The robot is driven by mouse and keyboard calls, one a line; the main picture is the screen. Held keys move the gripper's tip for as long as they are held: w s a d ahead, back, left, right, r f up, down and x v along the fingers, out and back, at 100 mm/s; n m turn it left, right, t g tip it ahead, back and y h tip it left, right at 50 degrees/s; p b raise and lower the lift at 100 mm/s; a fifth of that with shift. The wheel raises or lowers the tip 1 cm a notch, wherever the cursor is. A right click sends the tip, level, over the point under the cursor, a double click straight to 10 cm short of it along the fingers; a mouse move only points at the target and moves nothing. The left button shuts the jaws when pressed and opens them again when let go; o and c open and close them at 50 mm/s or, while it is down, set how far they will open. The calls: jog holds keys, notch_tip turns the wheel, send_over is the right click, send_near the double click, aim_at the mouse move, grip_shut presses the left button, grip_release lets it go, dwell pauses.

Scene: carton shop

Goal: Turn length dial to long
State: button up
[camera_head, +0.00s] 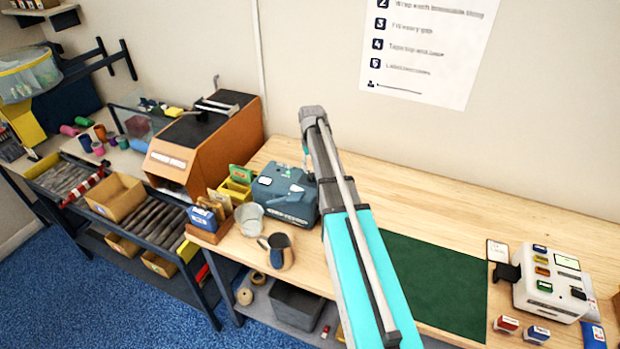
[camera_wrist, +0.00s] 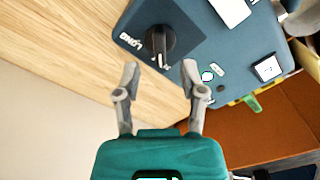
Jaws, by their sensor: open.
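The blue-grey machine (camera_head: 283,197) stands on the wooden bench, and its casing fills the upper part of the wrist view (camera_wrist: 200,50). A black length dial (camera_wrist: 160,42) with a raised grip bar sits on it, with the white word LONG (camera_wrist: 130,42) to its left. The bar runs roughly up and down in the wrist view, its lower end toward my gripper, not lined up with LONG. My gripper (camera_wrist: 160,73) is open and empty, its fingertips just short of the dial, one to each side. In the head view my arm hides part of the machine's right side.
A dark green mat (camera_head: 435,285) and a white device (camera_head: 552,285) lie to the right. The bench behind the mat is bare.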

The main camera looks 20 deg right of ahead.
aim_at(311, 173)
jog(key=shift+f+b, duration=1.65)
jog(key=shift+f, duration=0.3)
grip_shut()
jog(key=shift+a, duration=0.35)
jog(key=shift+d, duration=0.25)
